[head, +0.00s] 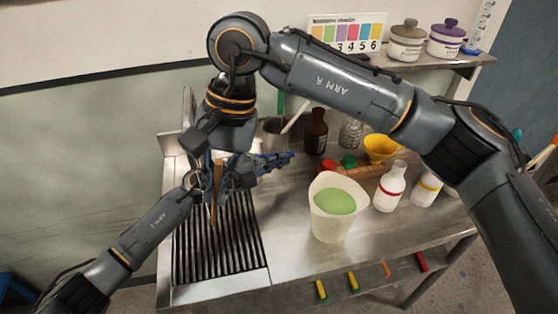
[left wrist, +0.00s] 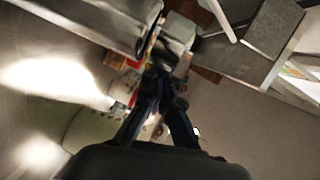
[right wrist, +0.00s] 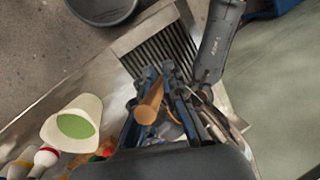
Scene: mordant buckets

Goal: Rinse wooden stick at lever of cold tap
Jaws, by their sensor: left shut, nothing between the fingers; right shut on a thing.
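The wooden stick (head: 214,195) is a brown rod held roughly upright above the ribbed drainboard; its end also shows in the right wrist view (right wrist: 150,104). My right gripper (head: 217,178) is shut on it, its blue fingers on both sides of the stick in the right wrist view (right wrist: 156,88). My left gripper (head: 290,155) points right, behind the right one, near the brown bottle. It is shut and empty; its dark fingers meet in the left wrist view (left wrist: 160,88). I cannot make out the cold tap or its lever; my arms cover much of that area.
The ribbed drainboard (head: 222,262) lies below the grippers. A white beaker of green liquid (head: 332,222) stands to the right on the steel counter. Behind are a brown bottle (head: 316,132), a yellow funnel (head: 381,148) and white bottles (head: 390,188). My arms cross closely.

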